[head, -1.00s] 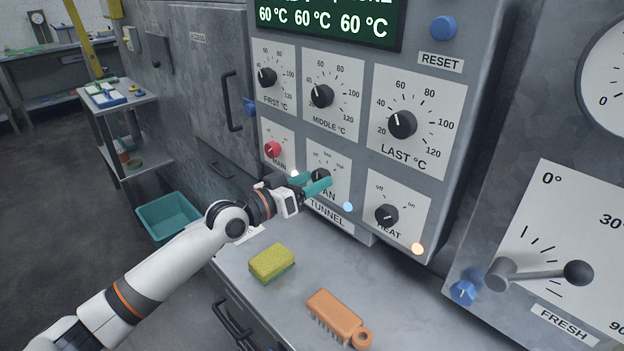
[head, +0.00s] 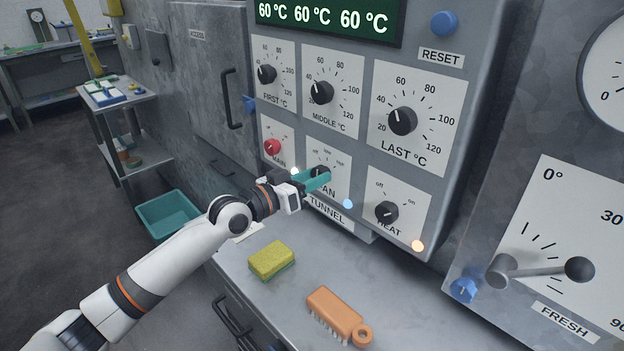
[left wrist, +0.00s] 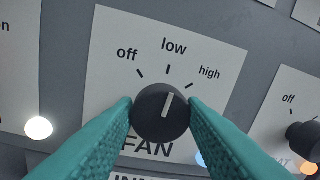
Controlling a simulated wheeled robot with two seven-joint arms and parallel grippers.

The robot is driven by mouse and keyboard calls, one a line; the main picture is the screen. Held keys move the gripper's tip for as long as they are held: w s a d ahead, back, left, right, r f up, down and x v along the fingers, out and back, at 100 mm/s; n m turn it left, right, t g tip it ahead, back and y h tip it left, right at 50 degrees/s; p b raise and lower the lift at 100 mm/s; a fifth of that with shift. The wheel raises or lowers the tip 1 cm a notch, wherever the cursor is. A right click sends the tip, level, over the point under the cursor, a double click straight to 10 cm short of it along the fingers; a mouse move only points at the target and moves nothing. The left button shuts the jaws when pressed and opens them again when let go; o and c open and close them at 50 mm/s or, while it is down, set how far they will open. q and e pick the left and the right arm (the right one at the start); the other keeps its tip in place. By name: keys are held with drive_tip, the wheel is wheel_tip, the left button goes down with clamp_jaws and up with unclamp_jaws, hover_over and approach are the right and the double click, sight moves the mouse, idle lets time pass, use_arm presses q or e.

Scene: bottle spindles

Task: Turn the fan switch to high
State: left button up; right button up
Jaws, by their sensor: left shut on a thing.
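The fan switch is a round black knob (left wrist: 161,112) with a white pointer line, on a white panel marked off, low and high. Its pointer stands close to low, leaning slightly to the high side. My left gripper (left wrist: 161,115) is shut on the knob, with one teal finger on each side. In the head view the left gripper (head: 315,180) is at the fan panel (head: 341,182), and its fingers hide part of the knob. My right gripper is not in view.
The red main knob (head: 272,147) is left of the fan panel and the heat knob (head: 387,212) is right of it. A sponge (head: 271,260) and an orange brush (head: 338,314) lie on the metal counter (head: 400,300) below. A lever (head: 540,270) stands further right.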

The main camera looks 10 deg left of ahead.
use_arm(q)
drive_tip(key=m, duration=0.6)
drive_tip(key=shift+r+m+y, duration=0.15)
drive_tip(key=shift+m+y, duration=0.15)
drive_tip(key=shift+m, duration=0.7)
drive_tip(key=o, duration=1)
drive_tip(key=shift+s, duration=0.1)
